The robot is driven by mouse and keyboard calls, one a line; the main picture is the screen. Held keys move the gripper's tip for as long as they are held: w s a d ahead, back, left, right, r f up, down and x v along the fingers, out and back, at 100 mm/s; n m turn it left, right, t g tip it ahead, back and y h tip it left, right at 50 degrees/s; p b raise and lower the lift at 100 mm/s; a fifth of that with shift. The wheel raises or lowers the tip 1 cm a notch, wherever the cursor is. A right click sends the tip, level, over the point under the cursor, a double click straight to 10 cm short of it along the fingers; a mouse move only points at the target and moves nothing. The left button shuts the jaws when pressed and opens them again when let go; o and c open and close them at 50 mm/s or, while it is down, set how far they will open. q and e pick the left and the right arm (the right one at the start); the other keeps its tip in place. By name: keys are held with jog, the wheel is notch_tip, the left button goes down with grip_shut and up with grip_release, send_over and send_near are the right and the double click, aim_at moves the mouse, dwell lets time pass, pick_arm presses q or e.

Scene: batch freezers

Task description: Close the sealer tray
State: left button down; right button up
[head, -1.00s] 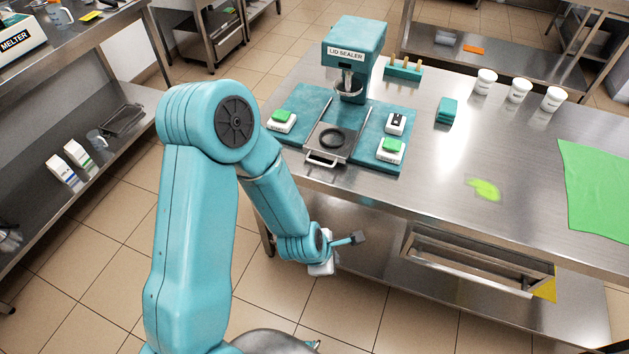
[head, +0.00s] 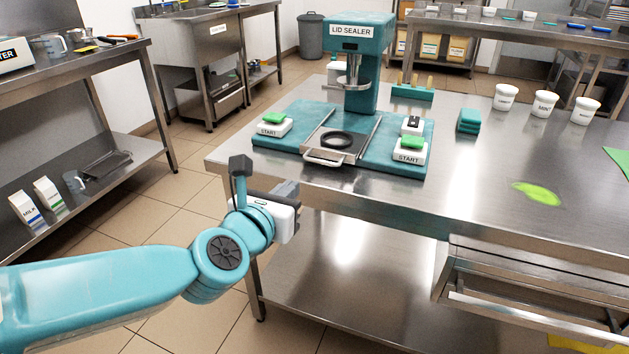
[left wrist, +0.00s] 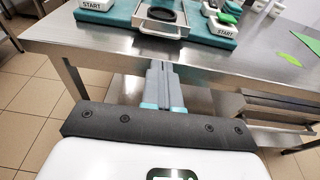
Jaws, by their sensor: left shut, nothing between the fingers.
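The lid sealer (head: 368,80) is a teal machine at the back of the steel table. Its metal sealer tray (head: 316,141) holds a black ring (head: 337,139) and extends forward from under the sealing head, with a handle (head: 324,158) at its front. The tray also shows at the top of the left wrist view (left wrist: 144,22). My left gripper (head: 290,190) is shut and empty, in front of the table's front edge and below the tray's handle, apart from it. Its closed fingers show in the left wrist view (left wrist: 162,82). My right gripper is out of view.
Start buttons stand left (head: 271,128) and right (head: 410,154) of the tray. White tubs (head: 544,104), a teal stack (head: 468,121) and a green smear (head: 537,193) are on the table's right. An open drawer (head: 520,300) juts out below the tabletop.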

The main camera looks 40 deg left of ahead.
aim_at(320, 162)
pick_arm(q)
jog(key=b+x, duration=0.1)
jog(key=x, duration=1.2)
jog(key=shift+w+a+b, duration=0.1)
jog(key=shift+w+b, duration=0.05)
jog(key=shift+b, duration=0.25)
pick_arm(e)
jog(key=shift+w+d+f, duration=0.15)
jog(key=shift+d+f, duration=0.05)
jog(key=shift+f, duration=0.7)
